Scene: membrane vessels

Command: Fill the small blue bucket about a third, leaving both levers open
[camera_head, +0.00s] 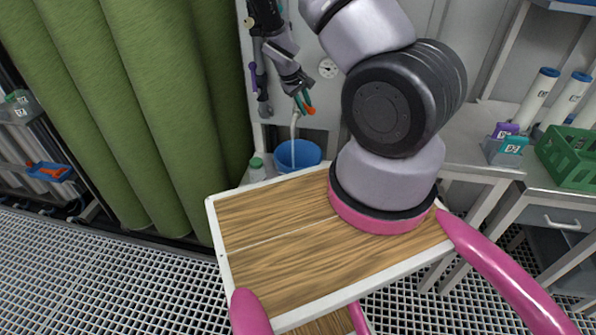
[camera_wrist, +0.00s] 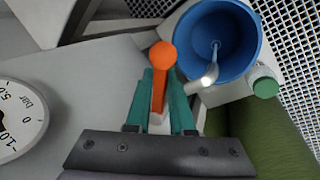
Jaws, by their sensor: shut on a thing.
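In the wrist view I look down into the bucket (camera_wrist: 248,30) at upper right. A pale spout (camera_wrist: 208,76) points into it, and a thin pale streak that looks like running water (camera_wrist: 214,55) reaches its inside. I cannot tell the fill level. My gripper (camera_head: 303,104) has teal fingers. In the wrist view my gripper (camera_wrist: 159,78) is shut on an orange lever (camera_wrist: 160,92), whose round end shows beyond the fingertips. A purple handle (camera_head: 253,80), perhaps the other lever, shows on the pipework to the left.
A white bottle with a green cap (camera_head: 257,170) stands beside the bucket. A round gauge (camera_head: 328,68) is on the wall panel; it also shows in the wrist view (camera_wrist: 20,118). Green curtains (camera_head: 140,100) hang at left. A bench with a green crate (camera_head: 570,155) stands at right.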

